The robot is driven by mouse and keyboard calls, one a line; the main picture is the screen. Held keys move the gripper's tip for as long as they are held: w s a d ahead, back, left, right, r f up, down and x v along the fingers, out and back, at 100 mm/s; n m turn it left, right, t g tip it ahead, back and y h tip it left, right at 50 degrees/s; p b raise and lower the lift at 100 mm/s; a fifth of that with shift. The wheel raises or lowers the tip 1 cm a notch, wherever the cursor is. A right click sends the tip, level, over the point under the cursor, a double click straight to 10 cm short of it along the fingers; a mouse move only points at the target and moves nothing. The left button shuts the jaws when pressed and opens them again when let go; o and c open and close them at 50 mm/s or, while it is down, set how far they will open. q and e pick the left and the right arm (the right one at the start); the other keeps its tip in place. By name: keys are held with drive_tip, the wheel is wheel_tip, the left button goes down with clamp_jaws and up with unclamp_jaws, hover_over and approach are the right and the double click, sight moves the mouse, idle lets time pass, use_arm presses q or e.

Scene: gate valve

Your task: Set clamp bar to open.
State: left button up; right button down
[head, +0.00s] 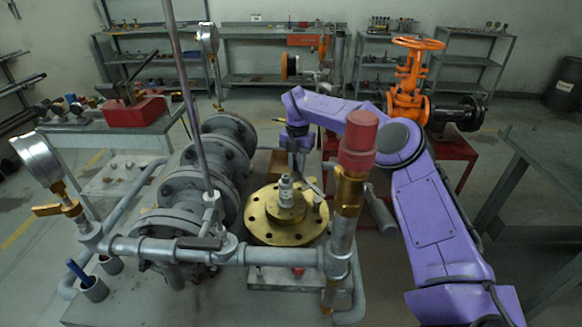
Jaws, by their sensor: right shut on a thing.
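My right arm comes in from the right, and its gripper (298,163) points down behind the brass flange (262,224). It is shut on a small grey bar (313,186), which I take to be the clamp bar, beside the grey fitting (286,190) on top of the flange. The bar looks slanted, its lower end toward the right of the flange. The fingertips are small and partly hidden by the fitting, so the exact grip is unclear. My left gripper is not in view.
A red-capped brass post (354,165) stands close in front at the right. A grey pipe (280,256) crosses in front of the flange. A pressure gauge (38,160) is at the left. An orange gate valve (408,90) stands behind my arm.

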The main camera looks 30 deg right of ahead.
drive_tip(key=shift+d, duration=0.15)
drive_tip(key=shift+r, duration=0.1)
drive_tip(key=c, duration=1)
unclamp_jaws()
wheel_tip(320, 180, up, 10)
drive_tip(key=shift+r, duration=0.2)
